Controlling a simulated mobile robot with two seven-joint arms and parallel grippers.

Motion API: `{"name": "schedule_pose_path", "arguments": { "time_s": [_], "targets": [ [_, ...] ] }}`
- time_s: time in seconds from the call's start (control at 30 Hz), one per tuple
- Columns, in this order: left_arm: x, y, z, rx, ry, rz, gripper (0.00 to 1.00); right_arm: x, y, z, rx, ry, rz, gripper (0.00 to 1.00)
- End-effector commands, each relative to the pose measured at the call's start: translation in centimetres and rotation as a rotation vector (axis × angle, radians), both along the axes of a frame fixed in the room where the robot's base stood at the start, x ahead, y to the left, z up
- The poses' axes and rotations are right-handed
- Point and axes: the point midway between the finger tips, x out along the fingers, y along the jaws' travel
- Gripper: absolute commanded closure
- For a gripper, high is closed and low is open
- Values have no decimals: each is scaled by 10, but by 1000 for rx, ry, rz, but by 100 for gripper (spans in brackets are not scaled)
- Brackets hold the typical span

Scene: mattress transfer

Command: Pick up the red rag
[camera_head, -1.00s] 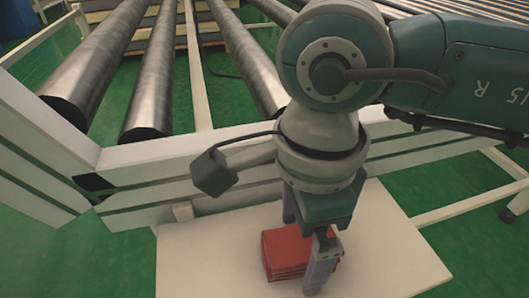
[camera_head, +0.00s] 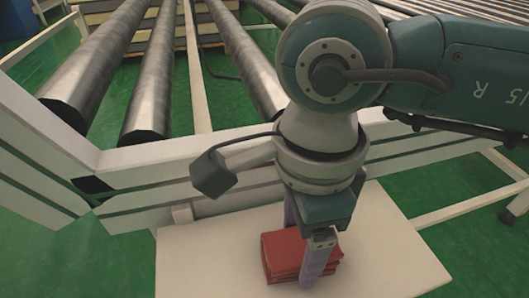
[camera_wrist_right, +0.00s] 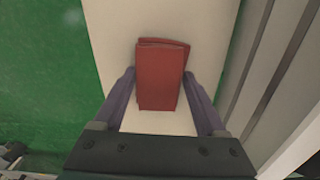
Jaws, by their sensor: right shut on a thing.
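The red rag (camera_head: 284,253) is a folded stack lying on the white board in the head view. In the right wrist view the red rag (camera_wrist_right: 158,80) sits between the two purple fingers. My right gripper (camera_head: 306,246) points down over the rag, with one finger in front of it and the other partly hidden behind it. In the right wrist view the right gripper (camera_wrist_right: 160,88) is shut on the rag, a finger at each side. The rag seems still on or close to the board. My left gripper is not in these views.
The white board (camera_head: 395,255) has clear surface left and right of the rag. A white frame rail (camera_head: 140,170) runs along its far side, with large metal rollers (camera_head: 155,75) beyond. The green floor (camera_head: 75,265) lies around.

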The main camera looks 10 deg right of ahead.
Motion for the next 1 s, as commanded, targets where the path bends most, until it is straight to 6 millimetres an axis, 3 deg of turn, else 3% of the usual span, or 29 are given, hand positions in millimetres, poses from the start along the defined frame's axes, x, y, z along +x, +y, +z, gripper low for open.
{"name": "schedule_pose_path", "arguments": {
  "time_s": [0.17,0.37,0.47,0.8,1.0],
  "targets": [
    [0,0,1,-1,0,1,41,0,0,3,0,-1,0,81],
    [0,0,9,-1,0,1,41,1,0,25,1,-4,0,81],
    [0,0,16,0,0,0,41,1,0,47,2,-5,1,81],
    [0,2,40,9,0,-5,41,1,0,148,2,-7,2,81],
    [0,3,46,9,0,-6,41,1,0,185,1,-3,0,81]
  ]
}}
